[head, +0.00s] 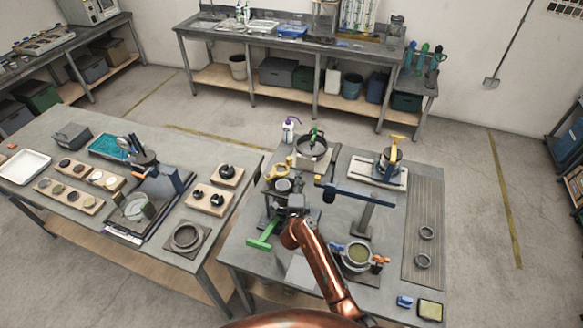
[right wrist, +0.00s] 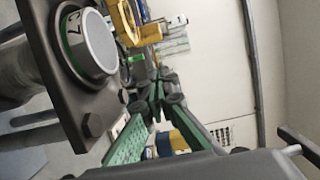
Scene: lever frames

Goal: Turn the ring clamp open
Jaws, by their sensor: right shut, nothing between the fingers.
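My right arm reaches up to the near left of the right-hand table. My right gripper (head: 287,211) is small and dark there, close to a dark frame. In the right wrist view my right gripper (right wrist: 158,88) has its green-padded fingers drawn together with nothing between them. A grey round cap with a green band marked C7 (right wrist: 88,42) sits in a dark plate left of the fingers. A yellow part (right wrist: 124,20), possibly of a clamp, is beyond it. In the head view a yellow part (head: 276,171) stands behind the grey cylinder (head: 283,185). I cannot tell which part is the ring clamp.
A green lever (head: 263,238) sticks out at the table's near left. A blue bar on a post (head: 362,197), a pot (head: 313,152), a yellow-topped device (head: 390,160) and a ring with orange-handled parts (head: 357,255) stand around. The left table (head: 225,228) holds trays and samples.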

